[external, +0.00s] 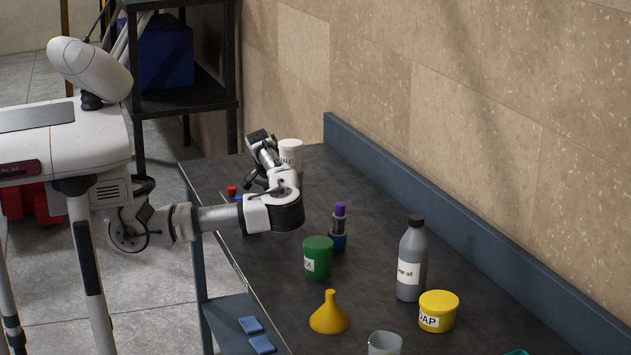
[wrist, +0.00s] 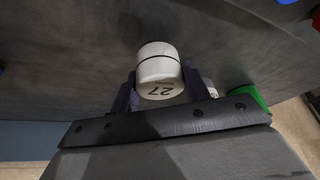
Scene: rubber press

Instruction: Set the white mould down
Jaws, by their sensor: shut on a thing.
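The white mould (wrist: 158,68) is a short white cylinder with a dark line around it and "27" printed on its side. In the wrist view it sits between the two fingers of my gripper (wrist: 160,88), which is shut on it. The dark grey bench top (wrist: 80,60) lies beyond it; I cannot tell whether the mould touches the bench. In the external view my gripper (external: 256,180) is over the far left part of the bench, and the mould is hidden there by the arm.
A white talc tub (external: 290,150) stands just behind my gripper. A green tub (external: 317,262), a purple-topped bottle (external: 339,225), a yellow funnel (external: 330,316), a grey oil bottle (external: 411,262) and a yellow soap tub (external: 438,308) stand nearer. Bare bench (external: 375,215) lies along the wall side.

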